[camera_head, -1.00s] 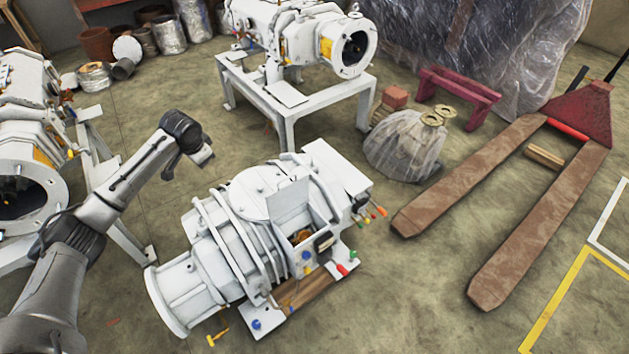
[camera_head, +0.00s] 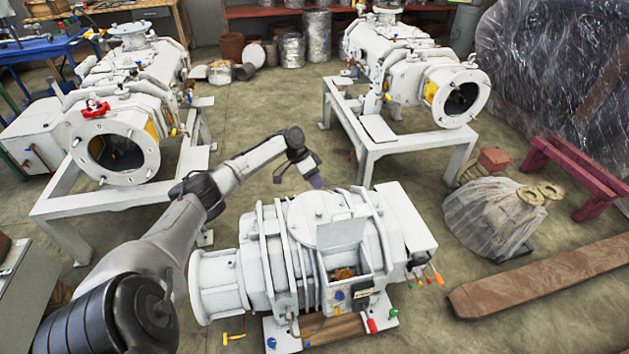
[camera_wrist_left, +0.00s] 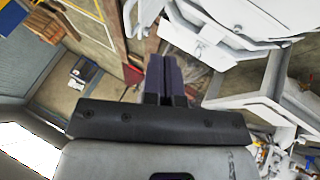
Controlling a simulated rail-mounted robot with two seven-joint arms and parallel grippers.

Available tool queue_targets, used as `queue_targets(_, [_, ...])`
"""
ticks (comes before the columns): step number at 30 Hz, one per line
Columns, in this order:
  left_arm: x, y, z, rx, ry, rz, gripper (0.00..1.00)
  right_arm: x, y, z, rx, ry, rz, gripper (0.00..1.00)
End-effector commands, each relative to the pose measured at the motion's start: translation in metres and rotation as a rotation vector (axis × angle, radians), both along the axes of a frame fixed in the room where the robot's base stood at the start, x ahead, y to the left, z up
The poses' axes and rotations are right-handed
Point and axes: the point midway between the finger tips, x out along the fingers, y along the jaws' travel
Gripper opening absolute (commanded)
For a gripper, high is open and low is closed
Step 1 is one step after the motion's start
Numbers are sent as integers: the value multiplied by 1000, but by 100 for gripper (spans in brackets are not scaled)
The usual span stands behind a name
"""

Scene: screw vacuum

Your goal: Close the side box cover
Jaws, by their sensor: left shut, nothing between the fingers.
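The white screw vacuum pump (camera_head: 285,255) stands on the floor in the middle of the head view. Its side box (camera_head: 352,283) is open at the top, with brownish parts showing inside. The side box cover (camera_head: 341,233) is a flat grey-white plate standing raised behind the opening. My left gripper (camera_head: 316,181) is above and behind the pump, apart from the cover. Its purple-grey fingers are together and empty in the left wrist view (camera_wrist_left: 165,78). My right gripper is in neither view.
Two more white pumps on frames stand behind, one at left (camera_head: 120,140) and one at right (camera_head: 440,85). Open floor lies between the pump and the bundle.

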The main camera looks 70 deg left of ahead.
Motion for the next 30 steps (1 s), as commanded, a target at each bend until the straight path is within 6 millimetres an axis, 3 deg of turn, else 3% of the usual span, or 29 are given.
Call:
queue_targets(1, [4,-5,-13,-2,0,-2,0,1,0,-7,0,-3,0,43])
queue_targets(9, [22,-28,-54,0,0,-2,0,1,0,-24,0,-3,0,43])
queue_targets(19, [20,-58,-55,2,2,-2,0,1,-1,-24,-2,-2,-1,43])
queue_targets(30, [20,-66,-55,1,2,0,0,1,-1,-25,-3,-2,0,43])
